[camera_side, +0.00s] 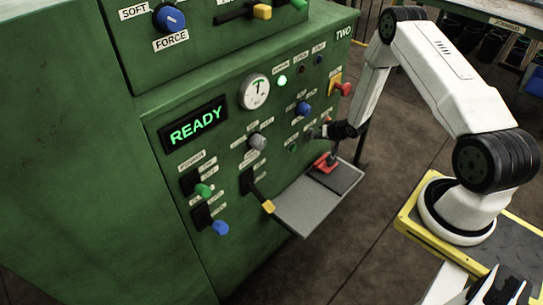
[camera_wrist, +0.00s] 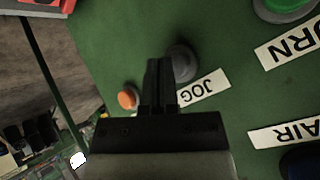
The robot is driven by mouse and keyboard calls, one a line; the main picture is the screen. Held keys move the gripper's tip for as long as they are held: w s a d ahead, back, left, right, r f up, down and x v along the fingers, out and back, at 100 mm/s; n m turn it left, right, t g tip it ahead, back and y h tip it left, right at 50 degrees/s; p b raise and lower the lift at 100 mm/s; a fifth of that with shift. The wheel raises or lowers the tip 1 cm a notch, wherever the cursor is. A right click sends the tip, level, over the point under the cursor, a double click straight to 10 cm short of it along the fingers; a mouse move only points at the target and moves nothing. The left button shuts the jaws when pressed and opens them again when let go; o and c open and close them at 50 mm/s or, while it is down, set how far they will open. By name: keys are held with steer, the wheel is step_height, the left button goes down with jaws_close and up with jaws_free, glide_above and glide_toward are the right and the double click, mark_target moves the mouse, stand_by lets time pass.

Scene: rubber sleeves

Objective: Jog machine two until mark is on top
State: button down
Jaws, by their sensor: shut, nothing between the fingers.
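Machine two is the green cabinet with TWO (camera_side: 343,32) on its upper right. Its display (camera_side: 195,131) reads READY in green. A round white dial (camera_side: 255,91) to the right of the display shows a dark green T-shaped mark in its upper part. My gripper (camera_side: 318,132) is at the right side of the panel, low and close to its face. In the wrist view my gripper (camera_wrist: 158,64) is shut and empty. Its fingertips are at the left edge of a dark round button (camera_wrist: 182,62) above the JOG label (camera_wrist: 203,88). I cannot tell whether they touch.
A red and yellow switch (camera_side: 339,86) is above my gripper. A grey tray (camera_side: 305,205) sticks out below, with a red piece (camera_side: 325,163) at its far end. An orange button (camera_wrist: 127,98) is left of the fingers. A lit green lamp (camera_side: 282,81) is beside the dial.

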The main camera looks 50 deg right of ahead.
steer(key=shift+s, duration=0.5)
steer(key=shift+s, duration=0.2)
steer(key=s, duration=0.4)
steer(key=shift+s, duration=0.35)
stand_by(0.5)
